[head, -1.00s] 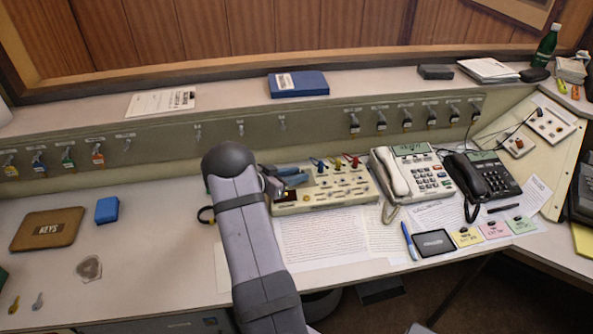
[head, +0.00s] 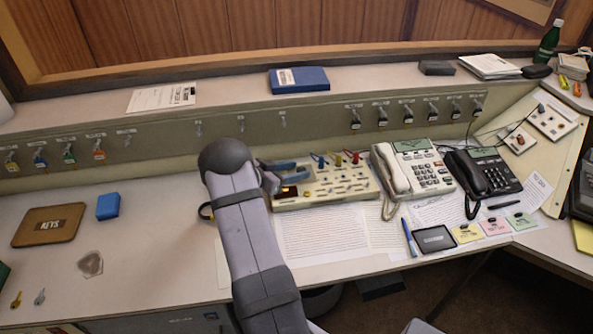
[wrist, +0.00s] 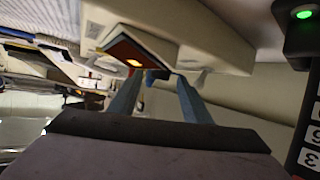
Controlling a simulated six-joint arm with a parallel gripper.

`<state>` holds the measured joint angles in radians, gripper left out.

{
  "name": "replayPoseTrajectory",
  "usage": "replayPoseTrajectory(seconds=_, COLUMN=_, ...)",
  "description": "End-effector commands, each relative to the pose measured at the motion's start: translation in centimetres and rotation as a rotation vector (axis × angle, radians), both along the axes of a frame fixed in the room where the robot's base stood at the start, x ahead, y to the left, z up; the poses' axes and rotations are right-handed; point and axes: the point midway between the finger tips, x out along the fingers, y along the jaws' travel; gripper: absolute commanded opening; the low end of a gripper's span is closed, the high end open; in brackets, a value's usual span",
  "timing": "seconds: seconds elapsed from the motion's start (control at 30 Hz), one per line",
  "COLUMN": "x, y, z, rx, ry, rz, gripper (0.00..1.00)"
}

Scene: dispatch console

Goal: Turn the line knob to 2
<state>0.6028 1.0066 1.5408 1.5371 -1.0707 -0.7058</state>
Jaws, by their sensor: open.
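The cream switch panel (head: 325,186) stands on the desk, with several small levers and coloured plugs on top and a small lit amber display (head: 289,192) at its left end. My gripper (head: 296,171) is open at the panel's left end, its blue-grey fingers spread above the display. In the wrist view my gripper (wrist: 159,80) is open, with the lit display (wrist: 133,62) just beyond the fingertips. A small dark part (wrist: 159,74) shows between the tips; I cannot tell whether it is the line knob. No knob pointer or number 2 is readable.
A white phone (head: 412,170) and a black phone (head: 482,175) stand right of the panel. Printed sheets (head: 320,235) lie in front. A dark box with a green light (wrist: 304,14) borders the wrist view's right.

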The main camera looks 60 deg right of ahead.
Motion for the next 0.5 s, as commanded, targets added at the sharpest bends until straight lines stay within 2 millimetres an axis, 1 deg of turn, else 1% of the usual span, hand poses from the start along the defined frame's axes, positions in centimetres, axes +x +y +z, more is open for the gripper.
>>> replayPoseTrajectory(seconds=0.3, x=1.2, y=3.8, z=1.6, rx=-0.001, ry=-0.002, rz=0.003, gripper=0.44)
replayPoseTrajectory(seconds=0.5, x=1.6, y=5.4, z=2.4, rx=-0.003, ry=-0.002, rz=0.001, gripper=0.44)
